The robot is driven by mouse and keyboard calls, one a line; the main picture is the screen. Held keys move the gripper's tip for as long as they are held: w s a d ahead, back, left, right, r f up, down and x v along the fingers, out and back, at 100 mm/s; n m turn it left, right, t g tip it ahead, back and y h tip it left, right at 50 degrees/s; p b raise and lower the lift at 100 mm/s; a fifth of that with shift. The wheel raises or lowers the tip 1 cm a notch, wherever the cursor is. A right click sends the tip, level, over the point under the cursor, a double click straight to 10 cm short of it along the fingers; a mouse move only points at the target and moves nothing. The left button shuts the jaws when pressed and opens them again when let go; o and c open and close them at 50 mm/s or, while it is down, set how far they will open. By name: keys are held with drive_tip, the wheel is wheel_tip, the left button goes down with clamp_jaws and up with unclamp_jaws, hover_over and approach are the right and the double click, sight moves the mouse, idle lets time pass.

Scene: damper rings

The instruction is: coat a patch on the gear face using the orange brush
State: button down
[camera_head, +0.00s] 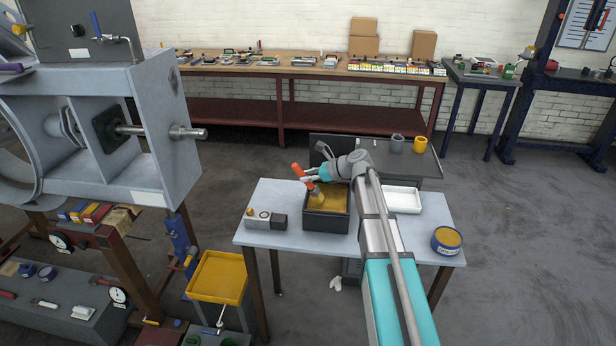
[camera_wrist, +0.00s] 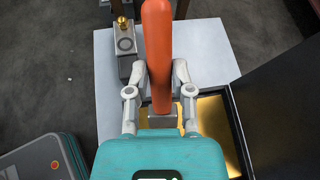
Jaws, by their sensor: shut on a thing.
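My gripper (camera_head: 316,174) is shut on the orange brush (camera_head: 297,169), whose handle leans up and to the left. The brush's pale head (camera_head: 317,197) is over or in a dark box (camera_head: 325,223) with amber contents (camera_head: 336,203); I cannot tell whether it touches them. In the wrist view my gripper's fingers (camera_wrist: 160,72) close around the orange handle (camera_wrist: 157,35), and the amber contents (camera_wrist: 213,122) show below. A large grey housing (camera_head: 170,95) with a protruding shaft (camera_head: 187,132) stands at the left. I cannot clearly pick out a gear face.
The light table (camera_head: 262,238) also holds a small grey block (camera_head: 266,219), a white tray (camera_head: 402,200) and a round tin (camera_head: 446,240). A yellow tray (camera_head: 218,277) is at lower left. A dark cart (camera_head: 425,160) stands behind the table. Open floor lies to the right.

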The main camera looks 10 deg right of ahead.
drive_tip(key=shift+s+d, duration=0.3)
drive_tip(key=shift+d, duration=0.6)
drive_tip(key=shift+s+d, duration=0.25)
drive_tip(key=shift+d, duration=0.6)
drive_tip(key=shift+d, duration=0.1)
drive_tip(key=shift+s+d+f, duration=0.1)
drive_tip(key=shift+s+d, duration=0.2)
drive_tip(key=shift+d, duration=0.55)
drive_tip(key=shift+s+d, duration=0.3)
drive_tip(key=shift+d, duration=0.55)
drive_tip(key=shift+w, duration=0.1)
drive_tip(key=shift+w+d, duration=0.2)
drive_tip(key=shift+w, duration=0.35)
drive_tip(key=shift+a, duration=0.15)
drive_tip(key=shift+w+a, duration=0.3)
drive_tip(key=shift+a, duration=0.55)
drive_tip(key=shift+w+a, duration=0.25)
drive_tip(key=shift+a, duration=0.6)
